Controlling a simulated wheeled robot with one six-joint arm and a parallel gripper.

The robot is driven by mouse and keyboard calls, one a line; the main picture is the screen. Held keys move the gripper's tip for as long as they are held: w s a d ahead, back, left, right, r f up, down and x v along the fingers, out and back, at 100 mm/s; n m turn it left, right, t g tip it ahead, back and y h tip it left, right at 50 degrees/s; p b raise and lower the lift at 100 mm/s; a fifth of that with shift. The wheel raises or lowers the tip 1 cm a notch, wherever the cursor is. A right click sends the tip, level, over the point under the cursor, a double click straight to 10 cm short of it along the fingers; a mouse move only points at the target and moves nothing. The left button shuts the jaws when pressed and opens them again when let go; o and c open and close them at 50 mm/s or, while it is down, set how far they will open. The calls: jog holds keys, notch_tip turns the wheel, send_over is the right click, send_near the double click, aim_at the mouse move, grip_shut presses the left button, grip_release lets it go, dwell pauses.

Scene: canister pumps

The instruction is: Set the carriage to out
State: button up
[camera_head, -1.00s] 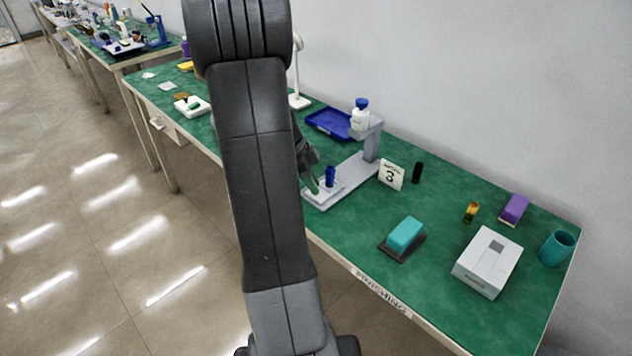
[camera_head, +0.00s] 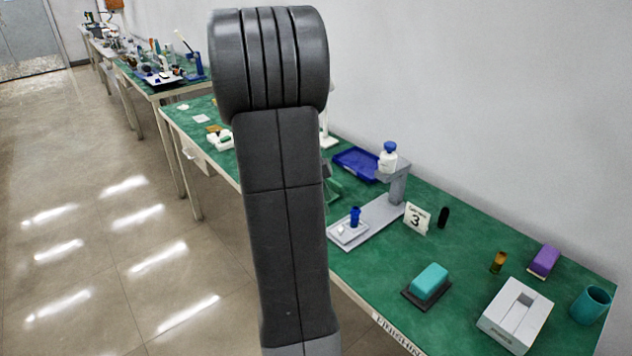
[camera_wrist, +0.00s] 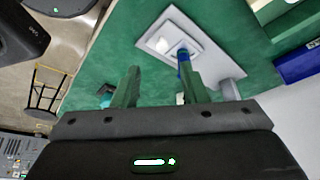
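A grey stand (camera_head: 372,226) on the green bench has a long base, an upright post and a top shelf. A pale plate (camera_head: 341,237), which looks like the carriage, lies at the near end of the base with a blue cylinder (camera_head: 355,216) on it. The plate (camera_wrist: 160,43) and blue cylinder (camera_wrist: 184,57) also show in the wrist view. My gripper (camera_wrist: 160,70) is open and empty, its green fingers apart. The right finger overlaps the cylinder in the picture; I cannot tell whether they touch. In the head view my arm hides most of the gripper.
A white bottle (camera_head: 388,159) stands on the shelf, with a blue tray (camera_head: 352,163) behind. A number 3 card (camera_head: 416,219), teal block (camera_head: 429,281), white slotted box (camera_head: 497,325) and teal cup (camera_head: 590,305) stand to the right.

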aim_at(341, 227)
jog(key=v, duration=0.5)
jog(key=shift+a+r, duration=0.1)
jog(key=shift+r, duration=0.25)
jog(key=x, duration=1.4)
jog(key=shift+w+d, duration=0.3)
jog(key=shift+w, duration=0.1)
jog(key=shift+a, duration=0.1)
